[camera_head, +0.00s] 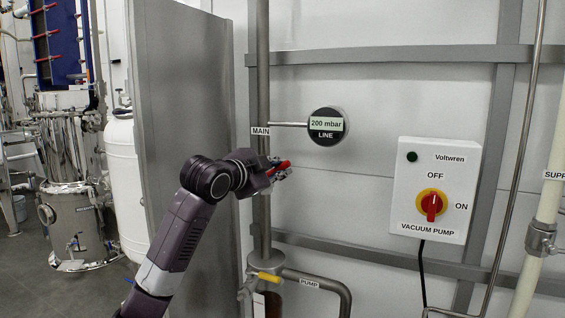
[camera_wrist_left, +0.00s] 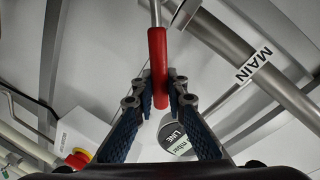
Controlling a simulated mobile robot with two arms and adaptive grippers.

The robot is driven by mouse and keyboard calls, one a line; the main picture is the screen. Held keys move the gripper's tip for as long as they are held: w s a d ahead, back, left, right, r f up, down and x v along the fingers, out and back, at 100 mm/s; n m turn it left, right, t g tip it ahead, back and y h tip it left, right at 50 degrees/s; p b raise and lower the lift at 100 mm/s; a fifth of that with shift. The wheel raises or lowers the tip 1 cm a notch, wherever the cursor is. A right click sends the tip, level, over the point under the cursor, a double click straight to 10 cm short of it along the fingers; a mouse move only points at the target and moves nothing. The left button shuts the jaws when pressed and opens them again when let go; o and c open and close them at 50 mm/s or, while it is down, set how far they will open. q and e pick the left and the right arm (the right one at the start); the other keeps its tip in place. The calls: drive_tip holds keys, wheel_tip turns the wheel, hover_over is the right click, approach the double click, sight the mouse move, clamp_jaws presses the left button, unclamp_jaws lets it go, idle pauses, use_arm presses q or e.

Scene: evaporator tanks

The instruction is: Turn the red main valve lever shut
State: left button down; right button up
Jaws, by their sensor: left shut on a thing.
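The red main valve lever (camera_head: 279,168) sticks out from the vertical pipe labelled MAIN (camera_head: 261,131) in the head view. In the left wrist view the red lever (camera_wrist_left: 158,62) runs between the fingers, with its bare metal stem at the top. My left gripper (camera_head: 284,172) is shut on the red lever; its fingertips (camera_wrist_left: 159,90) press on both sides of the grip in the wrist view. The valve body is largely hidden behind my gripper in the head view. My right gripper is not in view.
A round gauge (camera_head: 326,127) reads 200 mbar above right of the lever. A vacuum pump box (camera_head: 434,190) with a red knob is to the right. A yellow-handled valve (camera_head: 265,278) sits lower on the pipework. A grey panel (camera_head: 183,140) stands left.

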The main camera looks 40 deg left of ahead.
use_arm(q)
wheel_tip(320, 180, down, 6)
drive_tip(key=d+m+y+p, duration=0.1)
drive_tip(key=m+p, duration=0.1)
drive_tip(key=m, duration=0.4)
drive_tip(key=shift+w+d+g+y, duration=0.2)
drive_tip(key=shift+d+g+y, duration=0.1)
drive_tip(key=shift+d+g, duration=0.1)
drive_tip(key=shift+f, duration=0.1)
drive_tip(key=c, duration=1.9)
unclamp_jaws()
drive_tip(key=shift+c, duration=0.2)
drive_tip(key=v, duration=1.2)
